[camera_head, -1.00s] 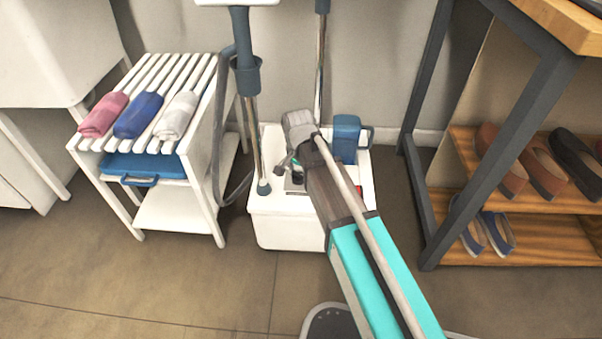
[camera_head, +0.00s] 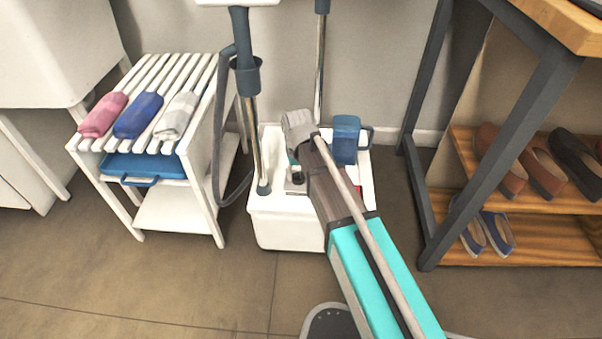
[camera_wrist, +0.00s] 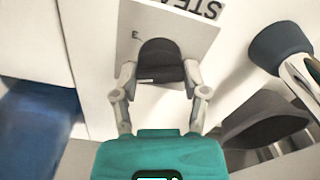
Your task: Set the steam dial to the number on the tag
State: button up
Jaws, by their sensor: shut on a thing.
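The steam dial (camera_wrist: 161,62) is a black knob on a pale plate in the wrist view. The plate carries the letters "STEA" (camera_wrist: 205,8), cut off at the edge, and a small "E" (camera_wrist: 135,35) near the knob. My gripper (camera_wrist: 160,88) is shut on the knob, one finger at each side. In the head view my gripper is over the white steamer base (camera_head: 285,232), mostly hidden by my arm. The dial's pointer and most of its markings are hidden or too small to read. I cannot make out the tag in either view.
A steamer pole (camera_head: 254,140) with a grey hose stands left of my arm. A blue tank (camera_head: 346,138) sits at the base's back right. A white slatted rack (camera_head: 200,165) with rolled cloths is left, a shoe shelf (camera_head: 555,200) right.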

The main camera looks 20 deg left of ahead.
jog(key=n, duration=0.7)
jog(key=shift+d, duration=0.25)
jog(key=n, duration=0.4)
jog(key=shift+w+n, duration=0.1)
jog(key=shift+n, duration=0.3)
jog(key=shift+w+n, duration=0.1)
jog(key=shift+n, duration=1.1)
jog(key=shift+a, duration=0.1)
jog(key=o, duration=1.1)
jog(key=shift+o, duration=0.3)
jog(key=shift+s, duration=0.2)
